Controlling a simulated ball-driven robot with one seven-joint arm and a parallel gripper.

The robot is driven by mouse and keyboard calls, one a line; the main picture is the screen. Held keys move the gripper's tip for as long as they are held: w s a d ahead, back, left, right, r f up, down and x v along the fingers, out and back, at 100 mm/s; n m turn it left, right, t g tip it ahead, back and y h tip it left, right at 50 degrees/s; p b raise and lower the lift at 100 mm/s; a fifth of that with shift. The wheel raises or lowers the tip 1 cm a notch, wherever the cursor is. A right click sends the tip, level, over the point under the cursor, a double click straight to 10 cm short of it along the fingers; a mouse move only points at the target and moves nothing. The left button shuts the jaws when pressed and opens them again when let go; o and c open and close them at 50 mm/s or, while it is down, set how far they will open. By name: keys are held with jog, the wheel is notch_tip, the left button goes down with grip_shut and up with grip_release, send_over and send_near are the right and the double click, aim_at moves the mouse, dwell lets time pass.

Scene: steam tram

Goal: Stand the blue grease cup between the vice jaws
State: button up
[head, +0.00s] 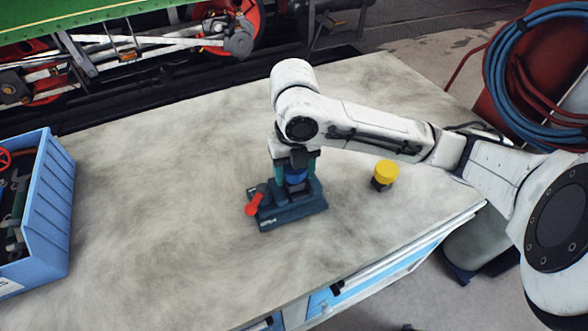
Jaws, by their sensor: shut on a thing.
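The blue grease cup (295,177) is upright, low at the vice, and partly hidden by my gripper. My gripper (294,168) points down over the vice and is shut on the cup, with a finger on either side. The dark blue-green vice (292,212) sits on the workbench with a red handle (253,205) at its left end. The cup appears between the vice jaws, but I cannot tell whether its base touches the vice.
A yellow-topped cup (386,171) stands on the workbench (170,170) right of the vice. A blue crate (45,215) with red and dark parts is at the left edge. The bench is clear between crate and vice. Coiled hoses (497,75) hang at the right.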

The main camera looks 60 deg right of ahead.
jog(key=shift+f+b, duration=0.65)
jog(key=shift+b, duration=0.1)
dwell(0.8)
jog(key=shift+s+a+f+b, duration=0.2)
jog(key=shift+f+b, duration=0.45)
dwell(1.2)
jog(key=o, duration=1.4)
jog(key=shift+c, duration=1.3)
jog(key=shift+d+r+p, duration=0.15)
jog(key=shift+r+p, duration=0.4)
jog(key=shift+r, duration=0.15)
jog(key=shift+d+r+p, duration=0.1)
jog(key=shift+r+p, duration=0.45)
jog(key=shift+r, duration=0.1)
jog(key=shift+w+a+r+p, duration=0.1)
jog(key=shift+w+r+p, duration=0.05)
jog(key=shift+r+p, duration=1.95)
